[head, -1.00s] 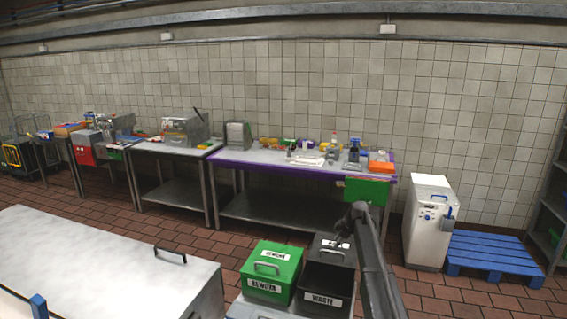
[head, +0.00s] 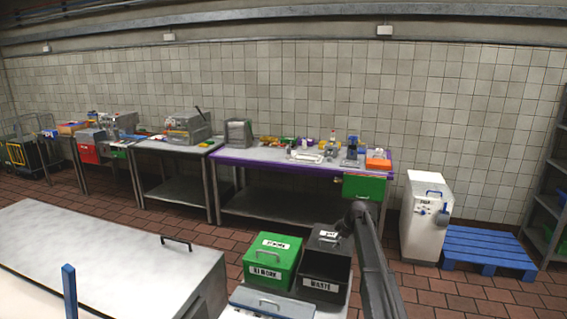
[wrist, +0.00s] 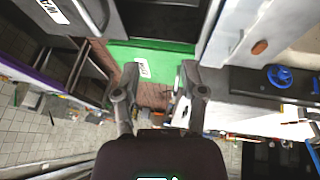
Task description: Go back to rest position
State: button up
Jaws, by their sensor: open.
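My gripper (wrist: 160,95) is open in the wrist view, its two dark fingers apart with nothing between them. My dark arm reaches up at the lower right of the head view, and its gripper end is not clear there. A green bin (head: 271,259) with a label and handle stands left of the arm. A black waste bin (head: 322,277) stands beside it, close to the arm. A green surface (wrist: 150,62) with a white label also shows beyond the fingers in the wrist view.
A long purple-edged table (head: 262,163) with small items stands at the wall. A metal-topped unit (head: 90,250) fills the lower left. A white machine (head: 426,218) and a blue pallet (head: 487,250) are at the right. Brick floor lies between them.

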jog(key=s+a+f+m+g+h+b, duration=0.1)
jog(key=s+f+m+b, duration=0.2)
jog(key=s, duration=1.1)
jog(key=s+a+f+m+g+h+b, duration=0.1)
jog(key=s+m, duration=0.6)
jog(key=s, duration=0.8)
jog(key=s+a+f+m+g+h+b, duration=0.1)
jog(key=s+f+m+b, duration=0.4)
jog(key=s, duration=1)
notch_tip(320, 180, down, 3)
jog(key=shift+s+a+r+h+b, duration=0.25)
jog(key=shift+a+b, duration=0.25)
jog(key=shift+a, duration=0.4)
